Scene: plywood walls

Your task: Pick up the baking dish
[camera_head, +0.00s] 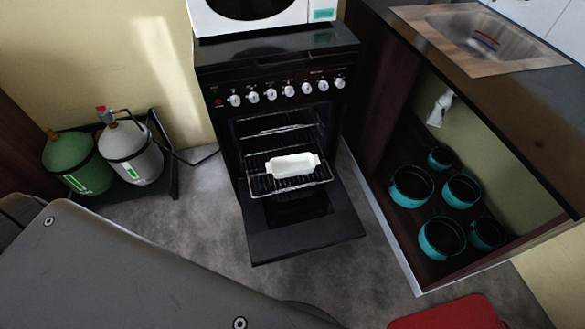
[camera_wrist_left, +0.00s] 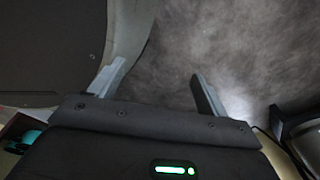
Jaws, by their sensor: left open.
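The white baking dish (camera_head: 293,166) sits on a wire rack (camera_head: 262,188) that is pulled part way out of the black oven (camera_head: 290,115). The oven door (camera_head: 306,238) is folded down open below the rack. My left gripper (camera_wrist_left: 155,82) shows in the left wrist view, its two fingers spread apart with nothing between them, above grey floor. The dish is not in that view. Neither gripper shows in the head view.
A white microwave (camera_head: 260,12) stands on the stove top. Green (camera_head: 72,160) and white (camera_head: 130,150) gas cylinders stand at the left. Several teal pots (camera_head: 441,238) sit in an open cabinet under the sink (camera_head: 490,38). A red item (camera_head: 450,314) lies at the bottom right. Floor left of the oven door is clear.

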